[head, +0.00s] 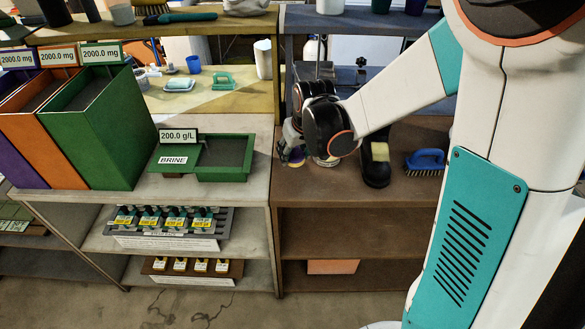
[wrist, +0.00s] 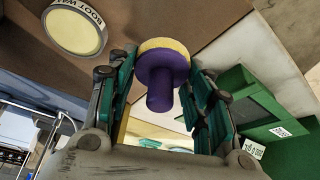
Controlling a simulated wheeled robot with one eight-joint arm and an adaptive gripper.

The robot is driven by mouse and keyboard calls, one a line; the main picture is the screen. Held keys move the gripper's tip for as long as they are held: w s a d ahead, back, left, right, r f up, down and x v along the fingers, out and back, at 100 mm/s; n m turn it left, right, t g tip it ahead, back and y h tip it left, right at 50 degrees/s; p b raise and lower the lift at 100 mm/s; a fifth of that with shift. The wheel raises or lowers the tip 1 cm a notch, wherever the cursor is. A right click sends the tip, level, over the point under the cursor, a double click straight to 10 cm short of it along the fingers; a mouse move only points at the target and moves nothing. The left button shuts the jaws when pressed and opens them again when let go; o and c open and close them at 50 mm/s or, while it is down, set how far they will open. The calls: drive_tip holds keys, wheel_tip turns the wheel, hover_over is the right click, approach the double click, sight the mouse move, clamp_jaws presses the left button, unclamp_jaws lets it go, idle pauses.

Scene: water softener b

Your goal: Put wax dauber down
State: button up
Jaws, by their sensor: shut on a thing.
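The wax dauber (wrist: 162,75) has a purple handle and a round yellow pad. In the wrist view it sits between the teal fingers of my gripper (wrist: 165,88), which is shut on it. In the head view, my gripper (head: 292,140) is low over the left end of the brown counter (head: 330,190). The dauber (head: 296,161) shows beneath it as a small purple and yellow patch. I cannot tell whether its pad touches the counter. The round boot wax tin (wrist: 75,28) is beside the dauber, and it also shows in the head view (head: 327,162).
A black boot (head: 376,172) with a yellow block (head: 380,151) and a blue brush (head: 427,161) stand to the right. A green brine tray (head: 223,158) and tall orange, purple and green bins are on the pale counter to the left. The brown counter's front strip is bare.

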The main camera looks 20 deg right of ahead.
sight(293, 174)
drive_tip(key=shift+f+b, duration=0.9)
drive_tip(key=shift+f, duration=2.4)
drive_tip(key=shift+f, duration=0.1)
drive_tip(key=shift+f, duration=0.15)
drive_tip(key=o, duration=1.1)
